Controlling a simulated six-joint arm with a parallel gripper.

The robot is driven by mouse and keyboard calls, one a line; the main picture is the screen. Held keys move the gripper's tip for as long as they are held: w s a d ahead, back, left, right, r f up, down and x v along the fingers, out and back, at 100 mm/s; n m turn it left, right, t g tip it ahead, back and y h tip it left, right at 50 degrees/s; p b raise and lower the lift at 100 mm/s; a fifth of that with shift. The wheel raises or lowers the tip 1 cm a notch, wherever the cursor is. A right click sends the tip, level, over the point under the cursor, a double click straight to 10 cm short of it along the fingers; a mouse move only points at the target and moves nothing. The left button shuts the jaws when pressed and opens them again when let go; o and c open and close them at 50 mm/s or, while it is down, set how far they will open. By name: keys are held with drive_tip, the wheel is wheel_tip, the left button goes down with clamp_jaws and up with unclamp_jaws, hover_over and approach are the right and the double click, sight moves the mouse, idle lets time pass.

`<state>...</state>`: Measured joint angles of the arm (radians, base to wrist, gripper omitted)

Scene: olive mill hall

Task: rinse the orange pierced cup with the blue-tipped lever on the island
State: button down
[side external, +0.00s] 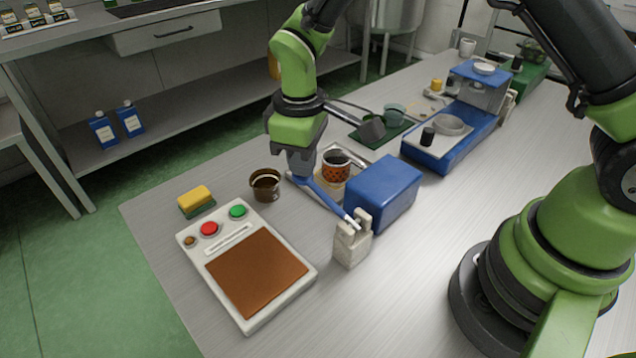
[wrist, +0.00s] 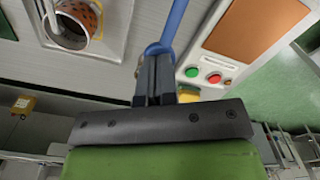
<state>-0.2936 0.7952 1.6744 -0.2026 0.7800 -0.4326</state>
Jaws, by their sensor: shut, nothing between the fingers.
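The orange pierced cup (side external: 336,170) stands upright under the metal spout beside the blue box (side external: 388,190) of the rinsing island. It also shows at the upper left of the wrist view (wrist: 88,14). The blue lever (side external: 322,194) runs from a pale post (side external: 352,243) to a blue tip at my gripper (side external: 299,177). In the wrist view my gripper (wrist: 155,58) is shut and its fingertips are at the lever's blue tip (wrist: 158,48). Nothing is between the fingers. I cannot tell whether they press on the tip.
A brown metal cup (side external: 265,186) stands just left of my gripper. A white panel with buttons (side external: 290,296) and a yellow-green sponge (side external: 196,200) lie at the front left. Behind are a dark green mat (side external: 398,128) and a blue machine (side external: 440,155).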

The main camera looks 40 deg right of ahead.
sight(303, 178)
drive_tip(key=shift+f, duration=2.25)
drive_tip(key=shift+r, duration=3)
drive_tip(key=shift+r, duration=2.5)
